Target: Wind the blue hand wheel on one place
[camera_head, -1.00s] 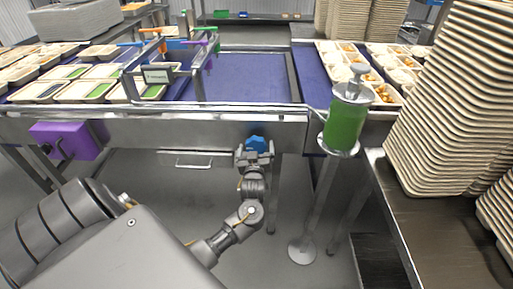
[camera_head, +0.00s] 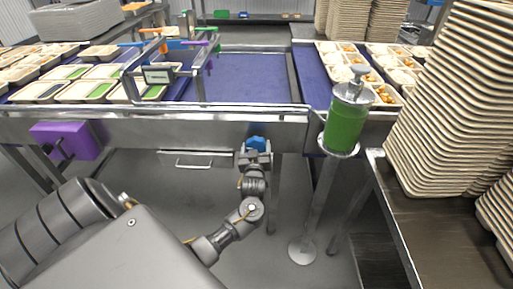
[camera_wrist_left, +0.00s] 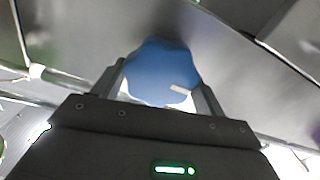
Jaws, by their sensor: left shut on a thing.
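The blue hand wheel (camera_head: 256,143) sits on the front face of the steel conveyor frame, below the belt edge. My left gripper (camera_head: 254,155) reaches it from below and is shut on it. In the left wrist view the wheel (camera_wrist_left: 162,74) has a lobed rim and a short pale mark toward its lower right. The fingers of my left gripper (camera_wrist_left: 160,92) stand on both sides of the wheel there. The wheel's shaft is hidden. My right gripper is not in view.
A green-filled dispenser (camera_head: 346,118) stands right of the wheel. A purple box (camera_head: 66,141) hangs on the frame at left, and a drawer (camera_head: 196,159) lies left of my gripper. Tall stacks of trays (camera_head: 452,100) stand at the right. The blue belt (camera_head: 250,80) is clear in the middle.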

